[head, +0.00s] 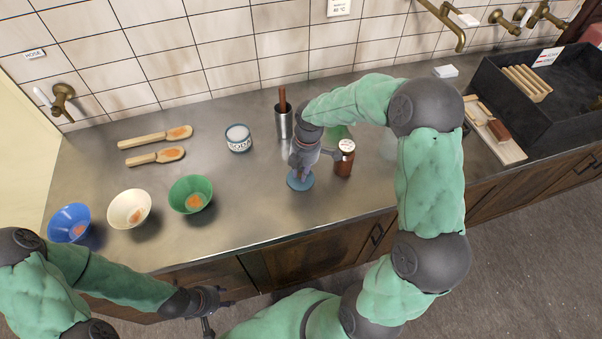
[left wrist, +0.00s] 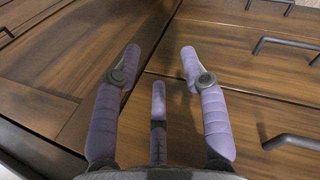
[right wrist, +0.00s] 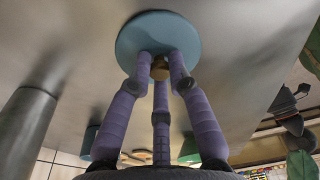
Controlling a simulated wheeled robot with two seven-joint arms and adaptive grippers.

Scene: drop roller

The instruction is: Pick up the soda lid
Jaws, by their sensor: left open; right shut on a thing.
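The soda lid is a flat blue disc (head: 300,181) with a small brass-coloured knob (right wrist: 160,68). It lies at or just above the steel counter, near the front middle; I cannot tell if it touches. My right gripper (head: 302,170) points down over it, fingers shut around the knob. In the right wrist view the blue disc (right wrist: 158,32) spreads beyond the fingertips (right wrist: 160,62). The soda jar (head: 238,139), labelled SODA, stands open with white contents, behind and left of the lid. My left gripper (head: 209,311) is open and empty, in front of the cabinets.
A brown jar (head: 344,158) stands close right of my right gripper. A metal cup (head: 283,122) stands behind it. Blue (head: 70,223), cream (head: 129,209) and green (head: 190,194) bowls line the left front. Counter between green bowl and lid is clear.

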